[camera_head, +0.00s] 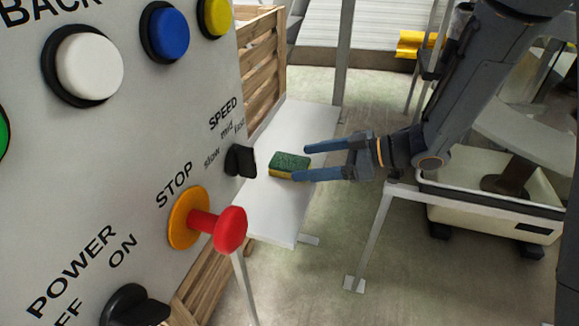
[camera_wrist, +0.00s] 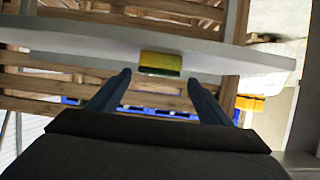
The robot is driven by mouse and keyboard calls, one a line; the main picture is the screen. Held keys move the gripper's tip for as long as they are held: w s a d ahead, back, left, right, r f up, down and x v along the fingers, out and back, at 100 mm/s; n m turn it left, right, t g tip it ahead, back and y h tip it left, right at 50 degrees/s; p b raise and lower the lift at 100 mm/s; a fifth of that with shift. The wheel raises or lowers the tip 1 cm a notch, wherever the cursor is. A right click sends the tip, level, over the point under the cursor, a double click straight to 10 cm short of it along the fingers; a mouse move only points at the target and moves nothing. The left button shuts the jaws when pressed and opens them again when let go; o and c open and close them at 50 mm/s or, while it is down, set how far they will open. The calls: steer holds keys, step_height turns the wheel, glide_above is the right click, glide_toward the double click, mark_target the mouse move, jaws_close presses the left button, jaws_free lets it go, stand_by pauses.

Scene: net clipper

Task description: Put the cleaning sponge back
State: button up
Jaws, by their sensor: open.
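The cleaning sponge (camera_head: 289,164), green on top and yellow below, lies on a narrow white shelf (camera_head: 283,215) beside the control panel. My gripper (camera_head: 300,162) is open, and its two blue-grey fingers reach in from the right toward the sponge. In the head view the fingertips are at the sponge's right side, and I cannot tell whether they touch it. In the wrist view the sponge (camera_wrist: 160,64) sits on the shelf edge (camera_wrist: 70,45), ahead of and between the two fingertips (camera_wrist: 162,78). The space between the fingers looks empty.
A grey control panel (camera_head: 150,150) with a red stop button (camera_head: 231,229) and several knobs fills the left. Wooden crates (camera_head: 262,55) stand behind the shelf. A white bin (camera_head: 480,207) is on the floor at right. Open floor (camera_head: 330,240) lies in front of the shelf.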

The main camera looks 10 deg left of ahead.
mark_target(293, 162)
steer(key=x, duration=0.5)
steer(key=shift+w+a+f, duration=0.15)
steer(key=shift+w+a, duration=0.05)
steer(key=shift+a, duration=0.15)
steer(key=shift+c, duration=0.2)
steer(key=c, duration=1.2)
steer(key=shift+o, duration=0.2)
